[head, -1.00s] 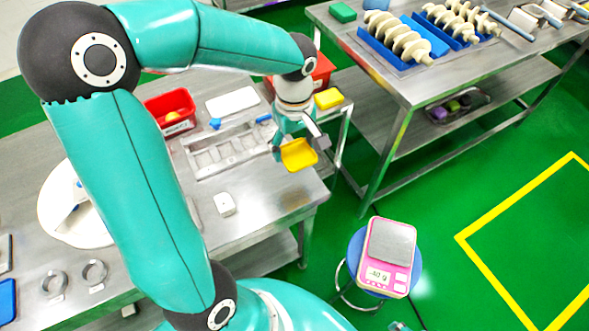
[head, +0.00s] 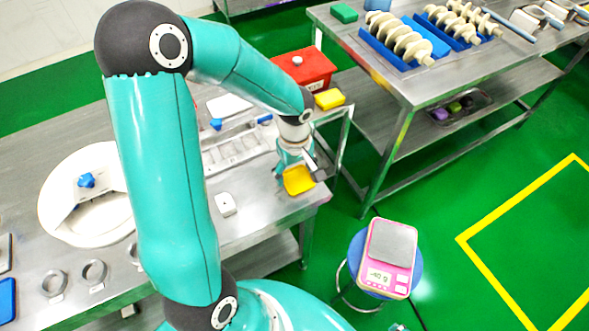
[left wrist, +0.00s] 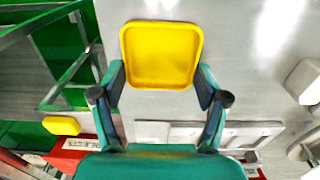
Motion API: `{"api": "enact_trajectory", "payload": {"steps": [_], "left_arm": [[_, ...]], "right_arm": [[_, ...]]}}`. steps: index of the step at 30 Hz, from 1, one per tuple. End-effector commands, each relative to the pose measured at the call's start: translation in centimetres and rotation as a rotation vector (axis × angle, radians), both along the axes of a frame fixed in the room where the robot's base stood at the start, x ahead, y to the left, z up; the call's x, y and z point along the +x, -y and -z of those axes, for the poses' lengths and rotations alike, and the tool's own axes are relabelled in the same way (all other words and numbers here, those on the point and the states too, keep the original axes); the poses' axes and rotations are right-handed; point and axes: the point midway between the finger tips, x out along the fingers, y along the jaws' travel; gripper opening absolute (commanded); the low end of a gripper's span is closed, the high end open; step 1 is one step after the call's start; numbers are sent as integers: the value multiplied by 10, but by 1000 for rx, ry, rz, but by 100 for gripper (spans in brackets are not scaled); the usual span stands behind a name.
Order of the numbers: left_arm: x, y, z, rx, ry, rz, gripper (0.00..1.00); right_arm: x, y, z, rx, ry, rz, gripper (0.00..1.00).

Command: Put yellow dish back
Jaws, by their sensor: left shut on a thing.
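The yellow dish (head: 298,180) is a shallow square tray at the right end of the steel table (head: 262,204). My left gripper (head: 296,168) is shut on the dish. In the left wrist view the dish (left wrist: 161,52) lies between the fingertips of my left gripper (left wrist: 160,82), which press its two sides near the closer edge. The dish is empty and looks about level, over the tabletop; I cannot tell whether it touches the table.
A steel mould tray (head: 238,148) and a white block (head: 225,204) are on the table. A red box (head: 304,70) and a yellow block (head: 330,99) stand behind the gripper. A pink scale (head: 390,256) sits on a blue stool at the right.

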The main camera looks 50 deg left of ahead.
Motion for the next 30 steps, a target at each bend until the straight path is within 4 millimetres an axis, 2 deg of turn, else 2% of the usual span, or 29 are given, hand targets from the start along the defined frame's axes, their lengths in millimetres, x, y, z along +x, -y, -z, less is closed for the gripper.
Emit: {"api": "enact_trajectory", "payload": {"steps": [4,5,9,23,30], "left_arm": [[0,0,4,0,0,0,40],[0,0,2,0,0,0,79],[0,0,2,0,0,0,99],[1,0,-5,1,1,0,99],[2,0,-44,2,6,0,99]], "right_arm": [[0,0,5,0,0,0,66],[0,0,3,0,0,0,66],[0,0,3,0,0,0,66],[0,0,-1,0,0,0,66],[0,0,-3,0,0,0,66]]}}
